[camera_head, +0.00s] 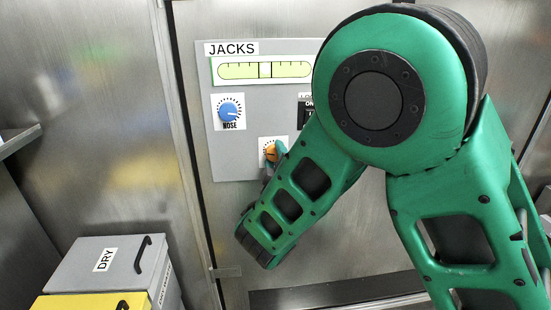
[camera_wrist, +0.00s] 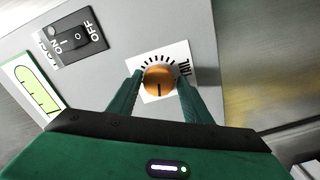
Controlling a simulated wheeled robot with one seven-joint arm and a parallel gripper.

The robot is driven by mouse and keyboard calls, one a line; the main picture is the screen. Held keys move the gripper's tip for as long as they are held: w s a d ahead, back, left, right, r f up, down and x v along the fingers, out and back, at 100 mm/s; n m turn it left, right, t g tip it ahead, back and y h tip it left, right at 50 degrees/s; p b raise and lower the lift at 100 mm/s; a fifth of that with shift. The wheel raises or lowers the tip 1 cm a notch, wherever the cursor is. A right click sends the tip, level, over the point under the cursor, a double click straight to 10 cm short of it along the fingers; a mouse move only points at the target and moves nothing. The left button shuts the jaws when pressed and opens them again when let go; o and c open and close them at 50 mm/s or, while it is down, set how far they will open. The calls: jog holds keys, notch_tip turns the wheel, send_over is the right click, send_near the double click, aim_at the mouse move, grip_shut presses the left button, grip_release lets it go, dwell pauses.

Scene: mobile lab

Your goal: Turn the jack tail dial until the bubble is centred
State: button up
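The orange jack tail dial (camera_head: 270,151) is on the grey JACKS panel (camera_head: 235,160), low and right of the blue NOSE dial (camera_head: 228,112). In the wrist view the tail dial (camera_wrist: 159,80) has a dark pointer line toward the bottom of the picture, away from the printed scale. My gripper (camera_wrist: 160,84) has one finger on each side of the dial, tips very close to its edge; I cannot tell whether they touch it. The yellow-green bubble vial (camera_head: 240,70) is at the panel top, with two centre lines.
A black ON/OFF switch (camera_wrist: 77,40) sits on the panel beside the tail dial. My green arm covers the panel's right side in the head view. A grey DRY box (camera_head: 75,265) and a yellow box (camera_head: 85,302) stand at lower left.

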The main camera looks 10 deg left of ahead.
jog(key=shift+o, duration=0.5)
jog(key=v, duration=1)
jog(key=shift+s, duration=0.3)
jog(key=shift+d, duration=0.1)
